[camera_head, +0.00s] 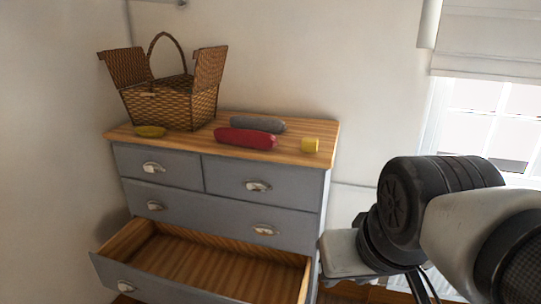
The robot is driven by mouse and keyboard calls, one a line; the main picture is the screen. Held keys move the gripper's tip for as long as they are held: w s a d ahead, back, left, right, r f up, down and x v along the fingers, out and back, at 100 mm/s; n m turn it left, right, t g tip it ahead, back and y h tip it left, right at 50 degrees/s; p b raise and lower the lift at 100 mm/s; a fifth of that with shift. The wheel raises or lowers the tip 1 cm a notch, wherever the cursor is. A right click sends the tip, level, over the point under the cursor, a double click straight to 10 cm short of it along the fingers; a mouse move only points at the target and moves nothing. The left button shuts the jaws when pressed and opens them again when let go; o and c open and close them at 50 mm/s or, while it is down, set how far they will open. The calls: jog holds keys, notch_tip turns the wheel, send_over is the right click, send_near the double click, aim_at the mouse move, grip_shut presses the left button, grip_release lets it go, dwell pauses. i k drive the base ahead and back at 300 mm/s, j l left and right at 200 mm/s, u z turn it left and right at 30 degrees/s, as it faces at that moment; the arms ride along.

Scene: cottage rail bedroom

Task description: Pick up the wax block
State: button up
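A small pale yellow block (310,145), which looks like the wax block, stands near the right end of the wooden top of a grey dresser (180,206). Nothing covers it. My arm fills the lower right of the view, to the right of the dresser and nearer to the camera. I cannot make out my gripper's fingers, so whether it is open or shut does not show.
Left of the block lie a red roll-shaped thing (245,138) and a grey one (257,124). A yellow oval thing (150,131) lies before an open wicker basket (172,107). The dresser's bottom drawer (170,281) is pulled out, empty where visible.

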aim_at(309, 144)
jog(key=i+l+u, duration=0.1)
jog(key=u, duration=0.35)
jog(key=l+u, duration=0.15)
jog(key=u, duration=0.25)
jog(key=i+l+u, duration=0.2)
jog(key=l, duration=0.15)
jog(key=l+u, duration=0.2)
jog(key=l, duration=0.15)
jog(key=l+u, duration=0.2)
jog(key=l, duration=0.75)
jog(key=i+l+u, duration=0.15)
jog(key=l, duration=0.4)
